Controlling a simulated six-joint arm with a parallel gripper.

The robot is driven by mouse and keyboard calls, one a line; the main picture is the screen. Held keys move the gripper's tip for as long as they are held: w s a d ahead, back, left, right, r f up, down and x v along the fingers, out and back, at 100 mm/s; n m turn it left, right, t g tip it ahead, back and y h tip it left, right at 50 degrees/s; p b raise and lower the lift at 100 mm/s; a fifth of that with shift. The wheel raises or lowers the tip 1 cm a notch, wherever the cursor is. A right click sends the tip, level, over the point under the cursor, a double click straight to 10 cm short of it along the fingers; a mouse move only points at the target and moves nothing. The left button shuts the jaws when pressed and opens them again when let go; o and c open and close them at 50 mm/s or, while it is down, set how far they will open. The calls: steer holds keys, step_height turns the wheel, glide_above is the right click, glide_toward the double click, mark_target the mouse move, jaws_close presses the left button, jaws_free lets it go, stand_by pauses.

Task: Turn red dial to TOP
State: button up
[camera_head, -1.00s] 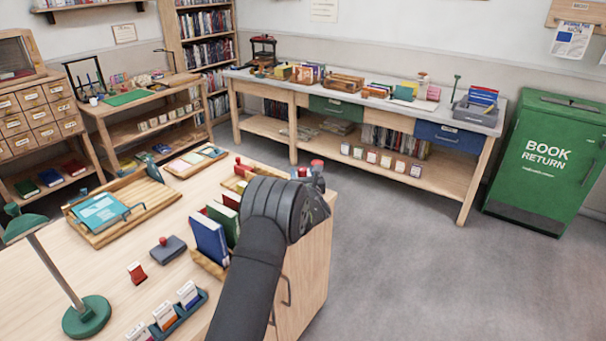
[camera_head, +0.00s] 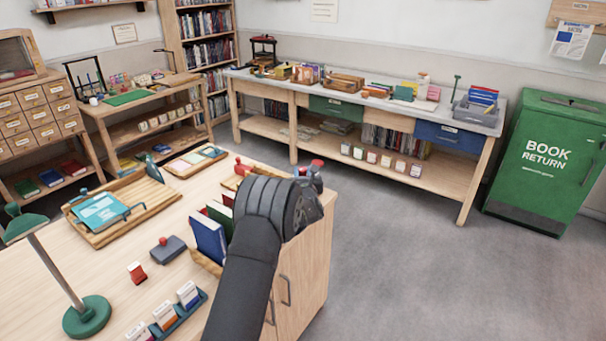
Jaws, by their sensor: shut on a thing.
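My dark arm reaches up from the bottom edge, and its thick ribbed wrist is over the right end of the light wooden desk (camera_head: 110,262). The wrist hides my gripper's fingers and whatever is between them. A small red-topped thing (camera_head: 317,164) shows just beyond the wrist, at the desk's far right corner. I cannot tell whether it is the red dial, and no pointer or TOP mark can be read. Another red knob (camera_head: 240,166) stands to the left of the wrist.
Upright books (camera_head: 208,238) stand close to the left of my arm. A stamp on a grey pad (camera_head: 167,249), a green lamp (camera_head: 88,316) and a wooden tray (camera_head: 147,207) are farther left. Open floor lies right of the desk, before the green book return bin (camera_head: 545,165).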

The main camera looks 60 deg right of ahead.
steer(key=shift+w+r+m+g+h, duration=0.15)
steer(key=shift+m+g+h, duration=0.7)
steer(key=shift+g, duration=0.35)
steer(key=o, duration=1)
steer(key=shift+a, duration=0.1)
steer(key=shift+a, duration=0.1)
steer(key=shift+v, duration=3.7)
steer(key=shift+c, duration=0.3)
